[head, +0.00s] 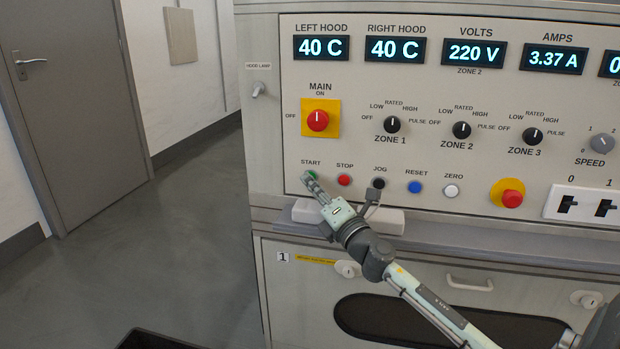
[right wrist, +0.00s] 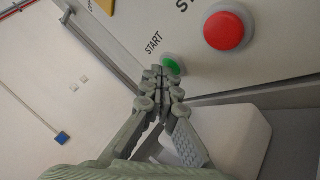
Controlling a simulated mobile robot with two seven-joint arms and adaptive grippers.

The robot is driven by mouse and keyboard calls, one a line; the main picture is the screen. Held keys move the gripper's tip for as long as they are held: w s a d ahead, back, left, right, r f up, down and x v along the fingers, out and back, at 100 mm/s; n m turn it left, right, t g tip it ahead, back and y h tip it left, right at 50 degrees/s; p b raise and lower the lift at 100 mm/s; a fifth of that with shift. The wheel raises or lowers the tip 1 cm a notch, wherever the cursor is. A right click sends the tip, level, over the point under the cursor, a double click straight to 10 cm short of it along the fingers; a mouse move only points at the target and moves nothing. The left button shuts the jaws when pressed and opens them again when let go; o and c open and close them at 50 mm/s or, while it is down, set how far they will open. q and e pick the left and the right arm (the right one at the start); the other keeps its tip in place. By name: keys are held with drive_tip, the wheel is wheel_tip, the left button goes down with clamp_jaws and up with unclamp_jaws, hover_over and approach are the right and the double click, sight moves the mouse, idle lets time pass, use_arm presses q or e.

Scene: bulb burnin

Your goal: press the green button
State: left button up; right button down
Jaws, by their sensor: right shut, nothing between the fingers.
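The green START button (head: 313,174) is on the lower left of the grey control panel, mostly covered by my fingertips in the head view. In the right wrist view the green button (right wrist: 172,66) shows just beyond the fingertips, under the START label. My right gripper (head: 308,180) is shut and empty, with its tips right at the button. It also shows in the right wrist view (right wrist: 164,76). I cannot tell whether the tips touch the button or whether it is pushed in. My left gripper is not in view.
The red STOP button (head: 344,180) sits just right of START, then the black JOG (head: 379,183), blue RESET (head: 414,187) and white ZERO (head: 451,191) buttons. The red MAIN knob (head: 318,121) is above. A pale ledge (head: 388,220) juts out below the buttons.

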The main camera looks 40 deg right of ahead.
drive_tip(key=shift+s+a, duration=0.55)
drive_tip(key=shift+a, duration=0.05)
idle(0.3)
drive_tip(key=shift+s+a+p, duration=0.6)
drive_tip(key=shift+s+a, duration=1.05)
drive_tip(key=shift+a, duration=0.25)
